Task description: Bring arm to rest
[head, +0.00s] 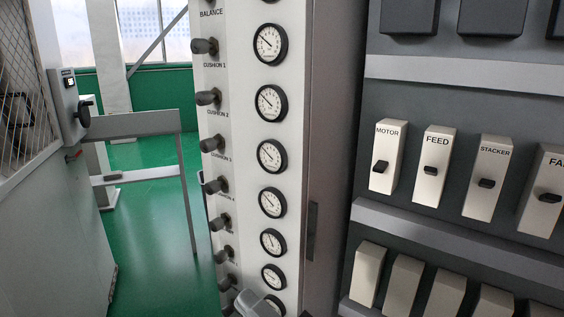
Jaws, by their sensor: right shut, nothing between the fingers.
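My right gripper (256,304) shows as a light grey shape at the bottom edge of the head view, in front of the lower part of the gauge panel (240,150). It is shut with nothing in it. Most of it and its arm are cut off by the frame edge. I cannot tell whether it touches the panel. My left gripper is not in view.
The gauge panel carries a column of round gauges (270,104) and dark knobs (207,97). On the right, a dark cabinet holds switch boxes labelled MOTOR (388,150), FEED (433,190) and STACKER (488,200). A grey railing (135,123) stands left over open green floor (150,240).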

